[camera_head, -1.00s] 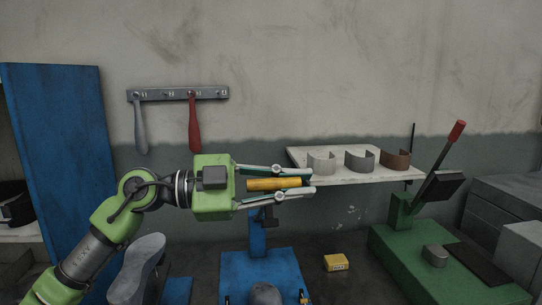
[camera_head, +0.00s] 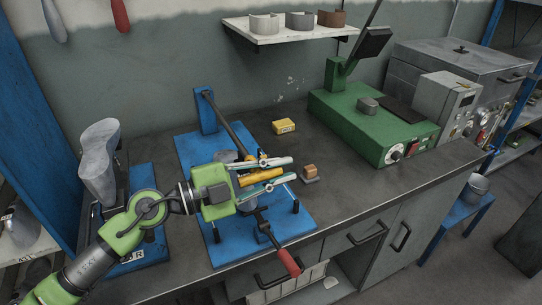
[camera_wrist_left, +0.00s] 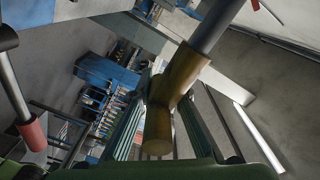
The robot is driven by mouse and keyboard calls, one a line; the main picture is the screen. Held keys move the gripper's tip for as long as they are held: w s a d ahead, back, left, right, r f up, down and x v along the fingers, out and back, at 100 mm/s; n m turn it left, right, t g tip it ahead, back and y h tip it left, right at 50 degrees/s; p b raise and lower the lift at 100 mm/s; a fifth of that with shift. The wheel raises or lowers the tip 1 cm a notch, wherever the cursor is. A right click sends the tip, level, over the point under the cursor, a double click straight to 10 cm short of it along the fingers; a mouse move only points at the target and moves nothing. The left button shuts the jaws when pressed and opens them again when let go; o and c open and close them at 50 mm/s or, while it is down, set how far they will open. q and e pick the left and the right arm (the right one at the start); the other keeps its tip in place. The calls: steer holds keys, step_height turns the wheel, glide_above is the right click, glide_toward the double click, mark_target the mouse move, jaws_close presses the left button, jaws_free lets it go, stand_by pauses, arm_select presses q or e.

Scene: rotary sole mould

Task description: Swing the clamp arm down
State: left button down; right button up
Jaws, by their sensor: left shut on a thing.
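The clamp arm (camera_head: 232,126) is a dark bar that runs from the blue upright post (camera_head: 206,110) forward over the blue base plate (camera_head: 190,160). Its yellow crosspiece grip (camera_head: 262,176) lies between the fingers of my left gripper (camera_head: 290,168), which is shut on it. In the left wrist view the yellow tee-shaped grip (camera_wrist_left: 172,95) sits on the grey bar (camera_wrist_left: 215,25) between the fingers. A grey piece (camera_head: 226,156) on the base is partly hidden by my gripper. My right gripper is not in view.
A red-handled lever (camera_head: 289,262) sticks out at the bench front. A small wooden block (camera_head: 310,172) and a yellow box (camera_head: 284,126) stand right of the base. A green press (camera_head: 360,118) is further right. A grey shoe form (camera_head: 100,160) stands left.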

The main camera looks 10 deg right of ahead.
arm_select(q)
steer(key=shift+w+a+r, duration=0.15)
steer(key=shift+w+a, duration=0.05)
steer(key=shift+w, duration=0.1)
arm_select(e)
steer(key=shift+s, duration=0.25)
arm_select(q)
steer(key=c, duration=2)
jaws_free()
steer(key=shift+o, duration=0.2)
steer(key=shift+a, duration=0.2)
steer(key=shift+s+d, duration=0.1)
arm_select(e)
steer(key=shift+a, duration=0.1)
arm_select(q)
steer(key=v, duration=1.2)
